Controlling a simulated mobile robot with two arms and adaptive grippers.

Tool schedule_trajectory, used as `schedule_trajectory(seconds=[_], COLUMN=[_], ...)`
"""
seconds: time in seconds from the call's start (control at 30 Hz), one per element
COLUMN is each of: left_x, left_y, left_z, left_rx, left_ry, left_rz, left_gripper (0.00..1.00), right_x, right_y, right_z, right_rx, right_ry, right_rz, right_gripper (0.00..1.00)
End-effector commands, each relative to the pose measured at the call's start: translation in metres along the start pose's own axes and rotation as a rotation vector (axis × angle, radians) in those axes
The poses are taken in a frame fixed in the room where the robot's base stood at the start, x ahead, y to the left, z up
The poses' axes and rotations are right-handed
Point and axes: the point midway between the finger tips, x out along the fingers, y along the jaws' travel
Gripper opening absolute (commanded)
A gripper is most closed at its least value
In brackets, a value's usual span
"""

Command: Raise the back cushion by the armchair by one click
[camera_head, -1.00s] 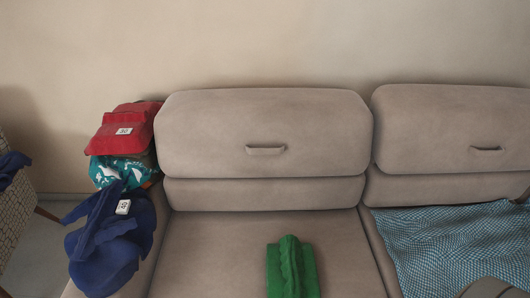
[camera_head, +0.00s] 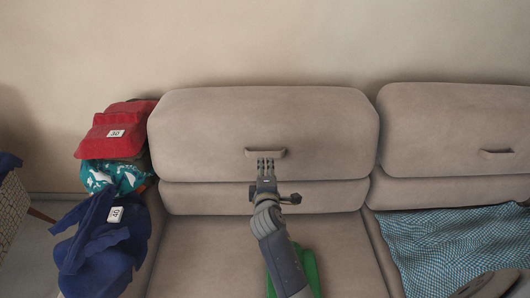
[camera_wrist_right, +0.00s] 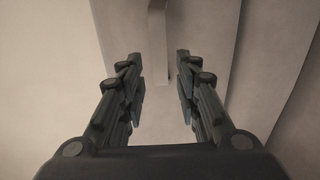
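The left back cushion (camera_head: 262,115), on the side of the patterned armchair (camera_head: 12,215), is beige and stands upright at the sofa's back. Its handle strap (camera_head: 249,153) is at the lower middle of its front. My right gripper (camera_head: 265,164) is at the strap, its fingers pointing toward the cushion and overlapping the strap's lower edge in the head view. In the right wrist view the gripper (camera_wrist_right: 158,62) is open, with the strap (camera_wrist_right: 157,25) ahead in line with the finger gap. No grip on it shows. My left gripper is not in view.
A right back cushion (camera_head: 455,125) with its own strap (camera_head: 497,154) stands beside it. A blue checked cloth (camera_head: 455,240) lies on the right seat. A green cloth (camera_head: 311,270) lies partly behind my arm. Red (camera_head: 118,130), teal (camera_head: 110,178) and blue (camera_head: 100,240) laundry is piled on the left armrest.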

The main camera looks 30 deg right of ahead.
Motion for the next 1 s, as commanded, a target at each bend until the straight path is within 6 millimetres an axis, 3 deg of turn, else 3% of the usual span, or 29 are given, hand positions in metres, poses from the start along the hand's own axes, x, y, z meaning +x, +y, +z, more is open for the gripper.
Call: schedule_trajectory(seconds=[0.33,0.6,1.0], left_x=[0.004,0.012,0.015], left_y=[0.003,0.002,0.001], left_z=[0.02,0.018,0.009], left_rx=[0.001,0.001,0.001], left_ry=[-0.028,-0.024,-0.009], left_rz=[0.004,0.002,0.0], left_gripper=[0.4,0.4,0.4], right_x=[0.05,0.089,0.105], right_y=[0.0,-0.002,-0.001], right_z=[0.001,0.001,0.001], right_rx=[0.001,0.003,0.003], right_ry=[-0.001,-0.001,-0.001], right_rz=[-0.001,-0.001,-0.002], right_gripper=[0.31,0.31,0.31])
